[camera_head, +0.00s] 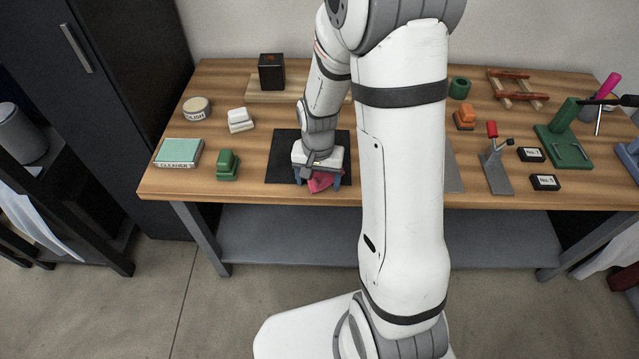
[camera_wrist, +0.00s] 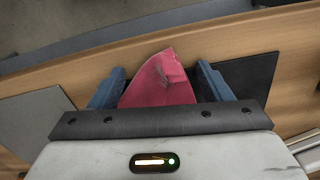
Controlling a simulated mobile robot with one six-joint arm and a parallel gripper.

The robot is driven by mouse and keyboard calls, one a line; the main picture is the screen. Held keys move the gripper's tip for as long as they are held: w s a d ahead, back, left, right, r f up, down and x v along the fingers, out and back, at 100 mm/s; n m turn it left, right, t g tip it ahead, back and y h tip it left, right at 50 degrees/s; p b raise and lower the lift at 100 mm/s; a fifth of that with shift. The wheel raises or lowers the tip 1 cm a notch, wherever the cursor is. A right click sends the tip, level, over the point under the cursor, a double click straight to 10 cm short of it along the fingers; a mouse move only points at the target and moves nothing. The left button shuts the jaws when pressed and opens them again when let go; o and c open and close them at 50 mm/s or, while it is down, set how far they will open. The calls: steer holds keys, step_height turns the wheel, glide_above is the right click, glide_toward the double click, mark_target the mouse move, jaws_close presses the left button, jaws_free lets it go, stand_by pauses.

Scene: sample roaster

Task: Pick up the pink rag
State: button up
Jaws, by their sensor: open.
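The pink rag (camera_head: 321,182) lies crumpled at the front edge of a black mat (camera_head: 284,160) on the wooden table. In the wrist view the pink rag (camera_wrist: 158,82) rises to a peak between the two blue fingers. My gripper (camera_head: 321,180) is above the mat, pointing down, with its fingers apart on either side of the rag. In the wrist view my gripper (camera_wrist: 160,88) is open, with a narrow gap seen on the right of the rag. The lower part of the rag is hidden by the gripper body.
A green block-like tool (camera_head: 228,165) and a cleaner box (camera_head: 178,152) stand left of the mat. A lever tool (camera_head: 495,165) stands to the right. The table's front edge (camera_head: 260,198) is close to the rag. My arm hides the table's middle.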

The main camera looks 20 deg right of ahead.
steer(key=c, duration=1.4)
steer(key=shift+r, duration=0.25)
jaws_close()
step_height(320, 180, up, 12)
steer(key=p, duration=0.9)
steer(key=shift+f, duration=0.25)
step_height(320, 180, up, 9)
steer(key=p, duration=0.6)
steer(key=shift+p, duration=0.35)
